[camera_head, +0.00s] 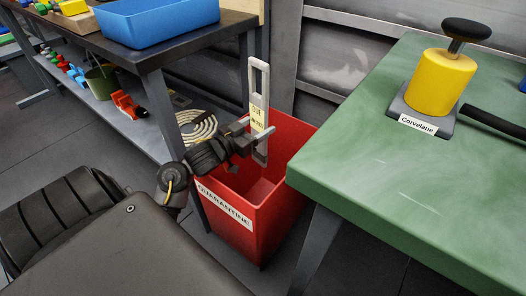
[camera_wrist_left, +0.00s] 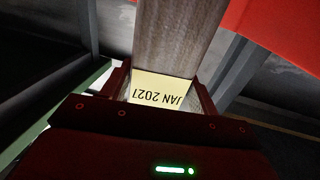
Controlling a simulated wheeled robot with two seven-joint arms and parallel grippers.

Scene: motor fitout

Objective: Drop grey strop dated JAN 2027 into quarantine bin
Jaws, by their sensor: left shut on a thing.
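The grey strop (camera_head: 259,85) is a long upright strap with a slot near its top and a pale yellow tag. My left gripper (camera_head: 256,135) is shut on it and holds it over the open red quarantine bin (camera_head: 234,230). The strop's lower end hangs at about the bin's mouth; how deep it reaches is hard to tell. In the left wrist view, the strop (camera_wrist_left: 178,35) runs between the jaws, and its tag reads JAN 2027 upside down. The bin's front label reads QUARANTINE. My right gripper is not in view.
A green-topped table (camera_head: 390,160) stands close to the bin's right, bearing a yellow cylinder (camera_head: 441,83) on a grey base labelled Corvelane. A dark workbench with a blue tray (camera_head: 155,22) stands at left. A coiled item (camera_head: 198,128) lies behind my left gripper.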

